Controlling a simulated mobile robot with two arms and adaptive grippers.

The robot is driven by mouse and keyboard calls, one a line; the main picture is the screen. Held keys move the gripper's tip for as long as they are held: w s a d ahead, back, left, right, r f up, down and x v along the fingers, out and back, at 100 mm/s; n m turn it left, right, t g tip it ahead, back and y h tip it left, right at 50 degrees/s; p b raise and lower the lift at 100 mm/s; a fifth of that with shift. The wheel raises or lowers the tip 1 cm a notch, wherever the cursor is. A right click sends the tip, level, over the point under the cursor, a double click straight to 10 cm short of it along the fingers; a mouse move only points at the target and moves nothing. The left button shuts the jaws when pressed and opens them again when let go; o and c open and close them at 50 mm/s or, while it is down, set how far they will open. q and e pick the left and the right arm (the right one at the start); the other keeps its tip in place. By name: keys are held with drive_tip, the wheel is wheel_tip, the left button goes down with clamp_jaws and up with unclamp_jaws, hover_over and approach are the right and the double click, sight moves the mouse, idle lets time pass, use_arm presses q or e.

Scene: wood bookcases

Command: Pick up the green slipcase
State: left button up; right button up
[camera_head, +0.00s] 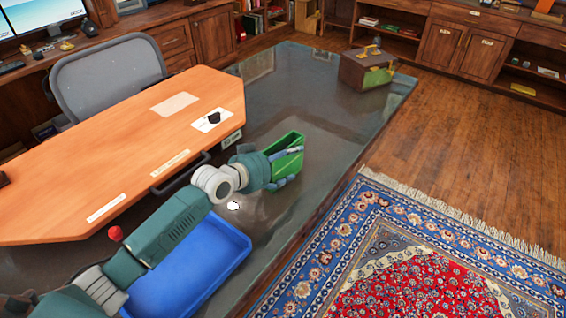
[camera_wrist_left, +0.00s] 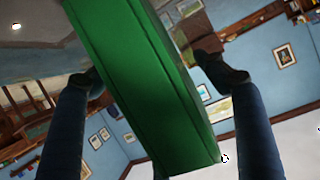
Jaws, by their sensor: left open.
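The green slipcase (camera_head: 289,141) stands on the dark glossy tabletop, at the end of my left arm in the head view. My left gripper (camera_head: 287,166) is open, with one blue-grey finger against or in front of the slipcase's near face and the other lower, on its near side. In the left wrist view, the slipcase (camera_wrist_left: 145,85) runs between the two dark fingers of the gripper (camera_wrist_left: 158,78). The left finger overlaps its edge; a gap shows beside the right finger. Contact cannot be told. My right gripper is not in view.
A blue tray (camera_head: 190,270) lies under my left arm. An orange-brown wooden board (camera_head: 130,140) with papers is to the left. A brown-and-green case (camera_head: 367,68) stands at the table's far end. Clear tabletop (camera_head: 330,120) lies beyond the slipcase.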

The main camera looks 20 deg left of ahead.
use_arm(q)
drive_tip(key=c, duration=1.2)
drive_tip(key=shift+c, duration=0.7)
drive_tip(key=shift+r, duration=0.15)
